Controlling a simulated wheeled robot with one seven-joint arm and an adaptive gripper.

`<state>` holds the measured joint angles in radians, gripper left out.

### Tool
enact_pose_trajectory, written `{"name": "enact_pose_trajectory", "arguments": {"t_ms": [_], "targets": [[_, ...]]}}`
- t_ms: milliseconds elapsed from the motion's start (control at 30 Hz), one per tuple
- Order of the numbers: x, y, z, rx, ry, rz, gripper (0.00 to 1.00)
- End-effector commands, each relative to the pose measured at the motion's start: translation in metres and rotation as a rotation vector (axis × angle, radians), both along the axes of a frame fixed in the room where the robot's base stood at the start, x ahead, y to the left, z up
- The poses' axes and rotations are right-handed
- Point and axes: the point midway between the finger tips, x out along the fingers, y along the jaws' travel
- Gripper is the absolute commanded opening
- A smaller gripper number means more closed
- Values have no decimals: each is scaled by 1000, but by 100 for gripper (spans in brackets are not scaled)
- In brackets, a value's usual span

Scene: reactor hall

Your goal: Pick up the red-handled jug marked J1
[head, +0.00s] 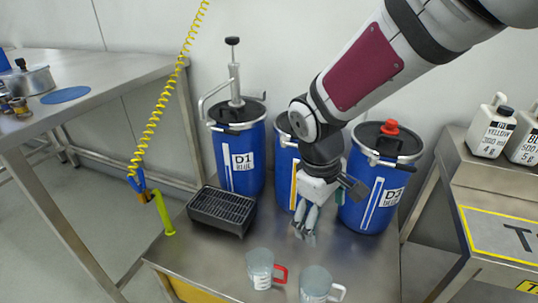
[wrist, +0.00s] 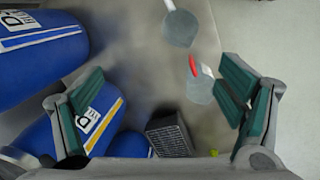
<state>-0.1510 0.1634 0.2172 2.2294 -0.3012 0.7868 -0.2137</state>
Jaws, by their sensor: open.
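The red-handled jug (head: 260,266) is a clear cup with white marks, standing on the steel table near its front edge. Its red handle points right in the head view. No J1 mark can be read. It also shows in the wrist view (wrist: 201,91), close to the right finger. A similar jug with a white handle (head: 315,283) stands just to its right; the wrist view shows it farther up (wrist: 180,29). My gripper (head: 307,228) is open and empty above the table, behind and to the right of the red-handled jug, and apart from both jugs.
Blue drums, including D1 (head: 234,150) and another on the right (head: 375,190), stand behind my gripper. A black grated tray (head: 222,209) is left. A yellow coiled hose (head: 150,128) hangs farther left. White bottles (head: 490,130) stand on a right-hand bench.

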Motion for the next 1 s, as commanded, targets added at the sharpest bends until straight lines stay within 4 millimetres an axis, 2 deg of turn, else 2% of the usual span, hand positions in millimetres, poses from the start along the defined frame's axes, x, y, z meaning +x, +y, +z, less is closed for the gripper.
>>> {"name": "enact_pose_trajectory", "arguments": {"t_ms": [100, 200, 300, 433, 533, 667, 1000], "targets": [[20, 36, -25, 26, 34, 141, 88], [30, 65, -50, 58, 52, 246, 88], [33, 91, -72, 91, 69, 332, 88], [33, 116, -95, 129, 83, 409, 88], [32, 127, -105, 146, 89, 441, 88], [31, 132, -118, 154, 92, 457, 88], [31, 132, -180, 153, 93, 456, 88]]}}
